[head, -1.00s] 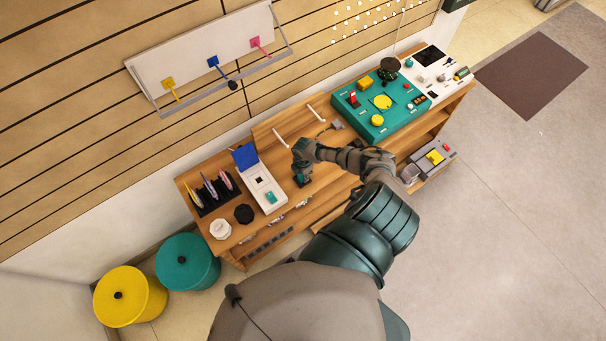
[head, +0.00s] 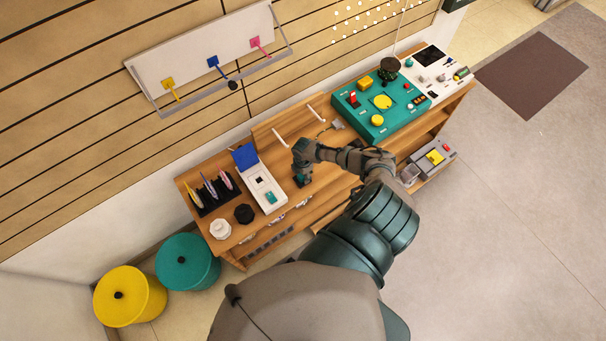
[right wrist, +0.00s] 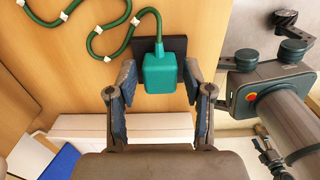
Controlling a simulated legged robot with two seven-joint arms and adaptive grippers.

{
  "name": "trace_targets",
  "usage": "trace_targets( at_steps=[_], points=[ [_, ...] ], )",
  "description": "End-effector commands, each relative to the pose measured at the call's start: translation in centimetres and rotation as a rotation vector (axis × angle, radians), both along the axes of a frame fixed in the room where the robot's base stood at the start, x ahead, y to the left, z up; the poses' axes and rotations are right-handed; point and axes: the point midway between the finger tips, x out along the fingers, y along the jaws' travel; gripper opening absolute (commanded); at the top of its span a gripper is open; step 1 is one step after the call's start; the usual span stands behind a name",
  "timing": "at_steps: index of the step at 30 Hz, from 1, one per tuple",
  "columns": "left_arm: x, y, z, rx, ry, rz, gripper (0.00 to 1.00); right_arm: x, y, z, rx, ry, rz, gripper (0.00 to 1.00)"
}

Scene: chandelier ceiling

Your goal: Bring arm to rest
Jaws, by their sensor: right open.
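My right gripper (head: 302,179) is low over the wooden workbench (head: 335,183), to the right of the white case with a blue lid (head: 262,185). In the right wrist view its fingers (right wrist: 159,85) are open, one on each side of a teal plug-like block (right wrist: 160,73). Gaps show between the fingers and the block. A green cable (right wrist: 97,42) runs from the block, which sits against a black plate (right wrist: 174,45).
A teal control panel (head: 378,112) stands at the bench's right. A rack of pens (head: 203,199), a black knob (head: 243,214) and a white knob (head: 220,229) are at the left. Yellow (head: 135,301) and teal bins (head: 190,264) stand on the floor.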

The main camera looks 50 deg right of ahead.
Motion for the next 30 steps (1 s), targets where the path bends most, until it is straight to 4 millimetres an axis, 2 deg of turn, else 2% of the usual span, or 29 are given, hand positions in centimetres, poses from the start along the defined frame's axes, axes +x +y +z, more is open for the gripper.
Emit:
trace_targets(
  at_steps=[7, 30],
  points=[
    [0.0, 0.0, 0.6, 0.0, -0.001, 0.0, 0.67, 0.0, 0.0, 0.7, 0.0, 0.0, 0.0, 0.51],
    [0.2, 0.0, 5.3, 0.0, -0.003, 0.0, 0.67, 0.0, 0.0, 5.8, 0.0, 0.0, 0.0, 0.51]
  ],
)
